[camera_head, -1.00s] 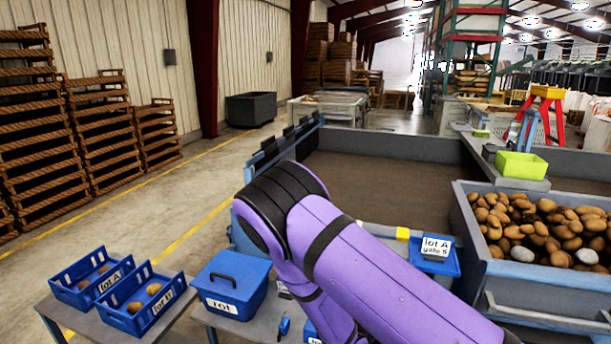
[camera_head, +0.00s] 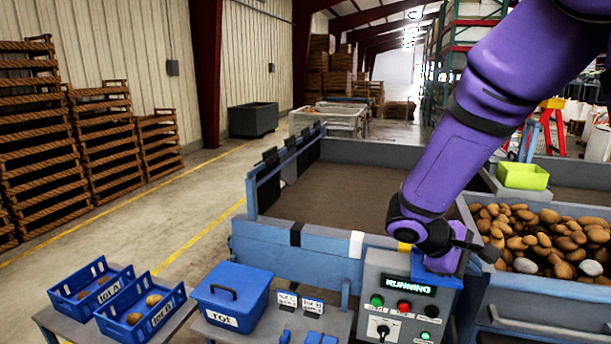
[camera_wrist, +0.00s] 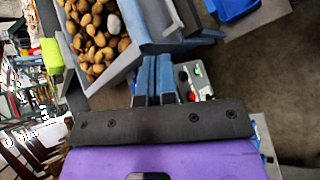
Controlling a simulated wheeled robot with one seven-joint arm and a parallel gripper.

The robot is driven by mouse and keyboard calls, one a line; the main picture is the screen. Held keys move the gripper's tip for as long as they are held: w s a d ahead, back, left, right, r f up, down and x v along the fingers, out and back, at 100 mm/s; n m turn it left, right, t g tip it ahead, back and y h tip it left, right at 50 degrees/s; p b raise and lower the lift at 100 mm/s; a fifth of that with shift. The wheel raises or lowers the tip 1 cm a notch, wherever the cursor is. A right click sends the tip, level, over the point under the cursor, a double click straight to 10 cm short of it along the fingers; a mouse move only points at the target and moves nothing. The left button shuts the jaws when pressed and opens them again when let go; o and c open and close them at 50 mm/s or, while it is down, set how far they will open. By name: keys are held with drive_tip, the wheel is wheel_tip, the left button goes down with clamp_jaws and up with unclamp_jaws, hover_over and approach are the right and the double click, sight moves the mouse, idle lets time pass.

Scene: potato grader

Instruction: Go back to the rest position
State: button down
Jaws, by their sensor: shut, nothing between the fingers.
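My purple arm reaches down from the upper right of the head view. Its wrist end hangs above the control box (camera_head: 398,300), whose display reads RUNNING, and in front of the potato bin (camera_head: 520,293). My gripper (camera_wrist: 153,78) shows in the wrist view as two blue-grey fingers side by side, shut and empty. The fingertips are hard to make out in the head view. In the wrist view the bin of potatoes (camera_wrist: 137,38) lies just beyond the fingers, and part of the control box (camera_wrist: 203,83) shows to their right.
A grader bed (camera_head: 385,203) stands behind the control box. A lidded blue bin (camera_head: 232,297) and blue crates marked lot A (camera_head: 86,296) and lot B (camera_head: 140,311) sit at lower left.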

drive_tip(key=s+a+r+m+t+y, duration=0.2)
drive_tip(key=s+r+m+t+y, duration=0.3)
drive_tip(key=s+r, duration=1.2)
drive_tip(key=shift+s+r+m+y, duration=0.3)
drive_tip(key=shift+s+m+y, duration=1.1)
drive_tip(key=shift+y, duration=1.3)
drive_tip(key=shift+w+d, duration=0.1)
drive_tip(key=shift+w, duration=0.15)
idle(1.2)
